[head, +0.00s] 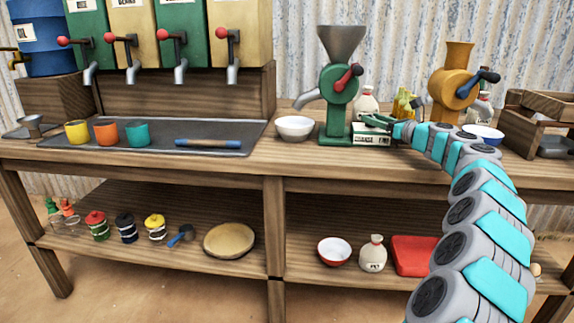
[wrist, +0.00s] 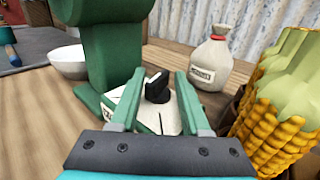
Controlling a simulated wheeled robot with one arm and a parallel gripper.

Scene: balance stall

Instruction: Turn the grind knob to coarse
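The grind knob (wrist: 157,86) is a small black knob with a pale mark on top, standing on a white dial plate in the wrist view. The plate is the top of a green-and-white box (head: 371,136) at the foot of the green grinder (head: 338,84); the grinder's green post (wrist: 112,55) rises just behind and left of the knob. My gripper (wrist: 155,98) is open, with one green finger on each side of the knob and a visible gap to each. In the head view my gripper (head: 377,122) hangs over the box and hides the knob. Most dial lettering is hidden.
A white bowl (head: 295,127) stands left of the grinder. A tied sack (wrist: 210,60) is behind the knob, and corn cobs (wrist: 270,120) stand close on the right. A yellow grinder (head: 452,85) and a blue-rimmed bowl (head: 484,133) are further right.

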